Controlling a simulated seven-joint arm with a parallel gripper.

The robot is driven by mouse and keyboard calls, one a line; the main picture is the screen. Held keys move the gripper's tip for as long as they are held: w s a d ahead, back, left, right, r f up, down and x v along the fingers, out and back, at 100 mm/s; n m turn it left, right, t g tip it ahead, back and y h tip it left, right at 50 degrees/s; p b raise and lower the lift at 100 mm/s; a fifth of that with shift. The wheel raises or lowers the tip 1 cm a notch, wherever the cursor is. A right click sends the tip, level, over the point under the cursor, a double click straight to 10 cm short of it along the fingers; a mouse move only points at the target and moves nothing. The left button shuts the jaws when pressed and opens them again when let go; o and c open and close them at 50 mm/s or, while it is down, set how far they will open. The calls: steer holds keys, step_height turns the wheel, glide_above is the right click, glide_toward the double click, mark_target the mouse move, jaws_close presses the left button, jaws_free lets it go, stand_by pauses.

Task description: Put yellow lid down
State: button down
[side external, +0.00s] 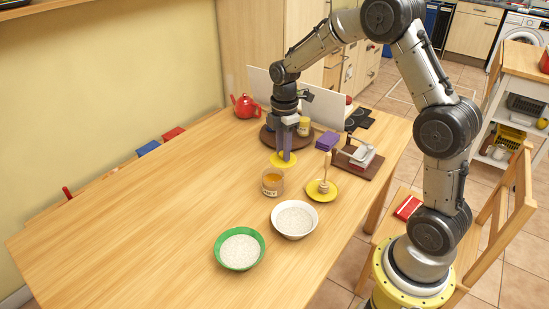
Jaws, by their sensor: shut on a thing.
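The yellow lid (276,161) is a flat round disc at the tips of my gripper (286,157), near the middle of the table. My gripper points down and is shut on the lid. The lid lies flat, at or very close to the table top; I cannot tell whether it touches. An open glass jar (272,183) with amber contents stands just in front of the lid.
A yellow saucer (332,196) with a wooden dipper stands right of the jar. A white bowl (296,235) and a green bowl (218,256) stand nearer. A dark round tray (266,138) and red teapot (245,106) are behind. The table's left side is clear.

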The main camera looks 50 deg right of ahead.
steer(key=s+a+r, duration=0.2)
steer(key=s+r, duration=0.2)
steer(key=s, duration=0.5)
steer(key=shift+n, duration=0.5)
steer(key=w+d, duration=0.1)
steer(key=w, duration=0.1)
steer(key=w+d+r, duration=0.1)
steer(key=w, duration=0.2)
steer(key=w+d, duration=0.1)
steer(key=w, duration=0.1)
steer(key=shift+w+d+r, duration=0.15)
steer(key=shift+w+r, duration=0.1)
steer(key=shift+r, duration=0.05)
steer(key=w+d+f, duration=0.8)
steer(key=d+f, duration=0.1)
steer(key=d, duration=0.2)
steer(key=shift+m, duration=0.5)
steer(key=f, duration=0.7)
steer(key=shift+s+d, duration=0.2)
steer(key=shift+s, duration=0.1)
steer(key=shift+f, duration=2.25)
